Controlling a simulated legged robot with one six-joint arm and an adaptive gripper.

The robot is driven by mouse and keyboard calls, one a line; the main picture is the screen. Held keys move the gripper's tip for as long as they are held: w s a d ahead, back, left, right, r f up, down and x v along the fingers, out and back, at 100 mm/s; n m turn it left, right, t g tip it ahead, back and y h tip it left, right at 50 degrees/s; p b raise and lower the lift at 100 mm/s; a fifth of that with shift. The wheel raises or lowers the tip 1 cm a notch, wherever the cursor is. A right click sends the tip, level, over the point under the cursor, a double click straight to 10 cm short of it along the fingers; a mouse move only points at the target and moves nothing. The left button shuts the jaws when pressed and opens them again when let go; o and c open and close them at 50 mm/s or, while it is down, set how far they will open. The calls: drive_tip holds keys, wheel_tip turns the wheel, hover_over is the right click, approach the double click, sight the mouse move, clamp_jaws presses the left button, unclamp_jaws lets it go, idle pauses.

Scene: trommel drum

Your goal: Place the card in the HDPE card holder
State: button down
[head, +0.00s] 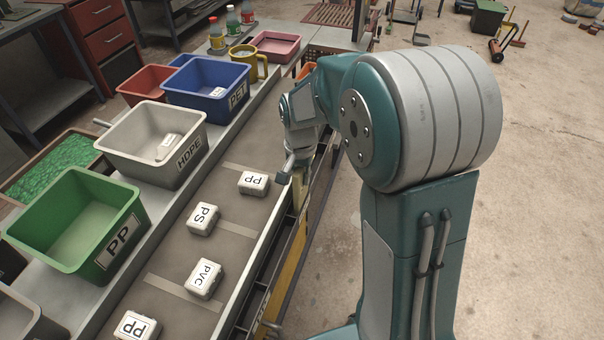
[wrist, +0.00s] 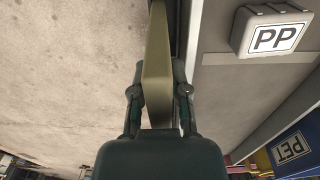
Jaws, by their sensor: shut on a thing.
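My gripper (wrist: 158,100) is shut on a long olive-tan piece (wrist: 158,50), which stretches away past the fingers in the wrist view. In the head view my gripper hangs at the conveyor's right edge, with a tan upright strip (head: 301,192) below it. I cannot tell whether the held piece is the card; no lettering shows on it. The grey-white HDPE bin (head: 133,165) stands left of the conveyor with an HDPE label (head: 189,151) on its front. A small white labelled block (head: 167,147) lies inside it. A separate card holder cannot be made out.
Several white blocks lie on the conveyor (head: 228,205), including a PP block (head: 253,183) close to my gripper and a PS block (head: 203,218). The green PP bin (head: 110,240) and blue PET bin (head: 203,85) flank the HDPE bin. Open floor (head: 530,210) lies right.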

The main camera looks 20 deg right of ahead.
drive_tip(key=shift+a, duration=0.25)
drive_tip(key=c, duration=0.6)
unclamp_jaws()
drive_tip(key=shift+a+f, duration=0.1)
drive_tip(key=shift+a, duration=0.5)
drive_tip(key=shift+d, duration=0.5)
drive_tip(key=shift+d+r, duration=0.1)
drive_tip(key=shift+r, duration=0.15)
drive_tip(key=r, duration=1.1)
drive_tip(key=shift+a+r, duration=0.2)
drive_tip(key=shift+r, duration=0.15)
drive_tip(key=s+r+n+t, duration=0.1)
drive_tip(key=s+n+t, duration=0.1)
drive_tip(key=s, duration=0.5)
drive_tip(key=s+r+n+t, duration=0.1)
drive_tip(key=s+n, duration=0.1)
drive_tip(key=s, duration=0.5)
drive_tip(key=s+r+n+t, duration=0.1)
drive_tip(key=s+n+t, duration=0.1)
drive_tip(key=s, duration=0.5)
drive_tip(key=shift+r+n+t, duration=0.2)
drive_tip(key=shift+n+t, duration=0.1)
drive_tip(key=shift+n, duration=0.3)
